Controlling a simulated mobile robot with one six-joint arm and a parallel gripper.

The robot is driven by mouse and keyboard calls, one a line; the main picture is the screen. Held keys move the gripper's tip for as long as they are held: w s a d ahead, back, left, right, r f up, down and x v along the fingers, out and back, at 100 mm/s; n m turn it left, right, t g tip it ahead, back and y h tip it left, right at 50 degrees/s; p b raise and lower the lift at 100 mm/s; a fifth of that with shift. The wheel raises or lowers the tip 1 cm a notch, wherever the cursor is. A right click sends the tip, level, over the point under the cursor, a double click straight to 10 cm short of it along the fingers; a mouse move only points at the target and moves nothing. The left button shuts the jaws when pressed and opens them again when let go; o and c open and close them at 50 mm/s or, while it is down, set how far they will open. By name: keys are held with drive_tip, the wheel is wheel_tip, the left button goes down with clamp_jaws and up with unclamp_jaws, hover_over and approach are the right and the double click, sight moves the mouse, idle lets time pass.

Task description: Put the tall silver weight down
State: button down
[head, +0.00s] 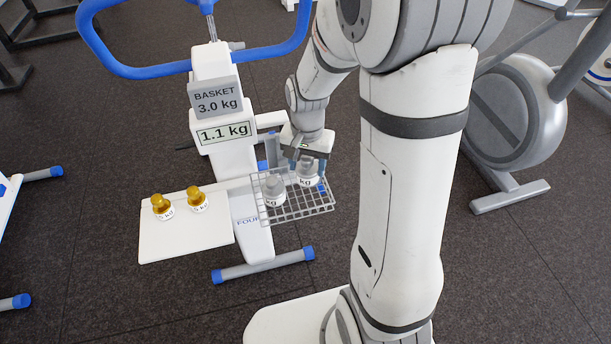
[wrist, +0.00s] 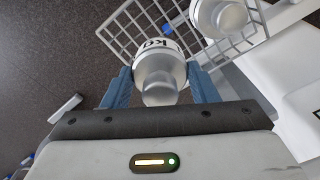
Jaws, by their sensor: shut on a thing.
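My gripper (head: 309,163) is shut on a silver weight (head: 307,178) with a white "kg" band. In the wrist view, this weight (wrist: 160,75) stands between the two blue fingers. It is at the right part of the wire basket (head: 318,211); I cannot tell whether its base touches the basket floor. A second silver weight (head: 273,190) stands in the basket to its left. That one also shows at the top of the wrist view (wrist: 222,16). The basket shows there too, behind the held weight. The weights' number marks are partly hidden.
A sign (head: 215,97) reads "BASKET 3.0 kg", and the display (head: 224,132) below it reads 1.1 kg. Two gold weights (head: 163,207) (head: 197,200) stand on a white shelf (head: 190,240) at left. Blue handlebars (head: 140,72) rise above the ergometer.

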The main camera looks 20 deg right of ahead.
sight(308, 177)
drive_tip(key=shift+d+f, duration=0.1)
drive_tip(key=shift+f, duration=2.25)
drive_tip(key=shift+f, duration=0.1)
drive_tip(key=shift+f, duration=0.15)
drive_tip(key=c, duration=0.8)
unclamp_jaws()
drive_tip(key=shift+c, duration=0.2)
wheel_tip(308, 177, up, 12)
drive_tip(key=shift+s+r, duration=0.1)
drive_tip(key=shift+r, duration=0.1)
drive_tip(key=s+r+n+t, duration=0.1)
drive_tip(key=s+r+n, duration=0.2)
drive_tip(key=s, duration=0.4)
drive_tip(key=s+r+n+t, duration=0.1)
drive_tip(key=s+r+n, duration=0.2)
drive_tip(key=s, duration=0.4)
drive_tip(key=shift+r+t, duration=0.3)
drive_tip(key=shift+r, duration=0.2)
